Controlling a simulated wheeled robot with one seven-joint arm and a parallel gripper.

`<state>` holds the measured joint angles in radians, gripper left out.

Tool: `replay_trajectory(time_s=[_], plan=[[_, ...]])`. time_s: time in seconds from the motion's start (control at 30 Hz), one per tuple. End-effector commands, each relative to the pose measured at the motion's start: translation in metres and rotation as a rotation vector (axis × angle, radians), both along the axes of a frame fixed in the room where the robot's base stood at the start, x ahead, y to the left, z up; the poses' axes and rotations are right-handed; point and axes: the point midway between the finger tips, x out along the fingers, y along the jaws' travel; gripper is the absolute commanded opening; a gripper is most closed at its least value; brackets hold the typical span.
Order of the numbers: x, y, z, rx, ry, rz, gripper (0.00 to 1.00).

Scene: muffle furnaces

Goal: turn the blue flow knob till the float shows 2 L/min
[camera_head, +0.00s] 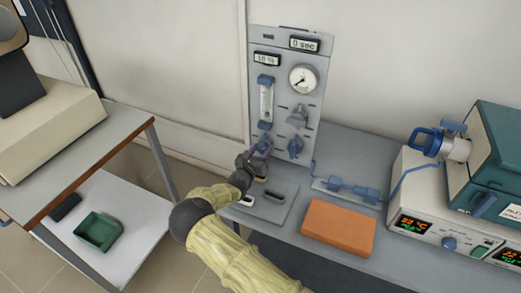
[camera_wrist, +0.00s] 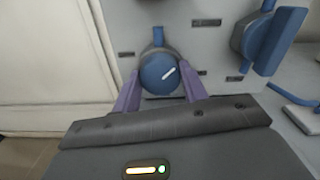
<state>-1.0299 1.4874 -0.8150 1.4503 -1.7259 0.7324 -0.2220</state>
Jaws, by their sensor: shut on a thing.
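The blue flow knob (camera_wrist: 159,72) is round with a white pointer line that points to the upper right in the wrist view. My gripper (camera_wrist: 160,90) has its two purple fingers on either side of the knob, shut on it. In the head view my gripper (camera_head: 259,155) is at the lower left of the grey gas panel (camera_head: 318,75), and it mostly hides the knob there. The flow tube (camera_head: 266,98) with blue end fittings stands above the knob. Its float and scale are too small to read.
A round gauge (camera_head: 302,79), a display reading 0 sec (camera_head: 304,44) and other valves (camera_head: 295,146) are on the panel. An orange block (camera_head: 338,228) lies on the bench. Furnace equipment (camera_head: 490,160) stands at right, a cart (camera_head: 100,160) at left.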

Motion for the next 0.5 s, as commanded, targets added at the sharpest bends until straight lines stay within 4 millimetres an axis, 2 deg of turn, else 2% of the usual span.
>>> replay_trajectory(time_s=[0.3,0.5], plan=[[0.0009,-0.0002,0.0018,-0.23,0.08,0.0,0.2],[0.0012,-0.0005,0.0015,-0.315,0.111,-0.002,0.2]])
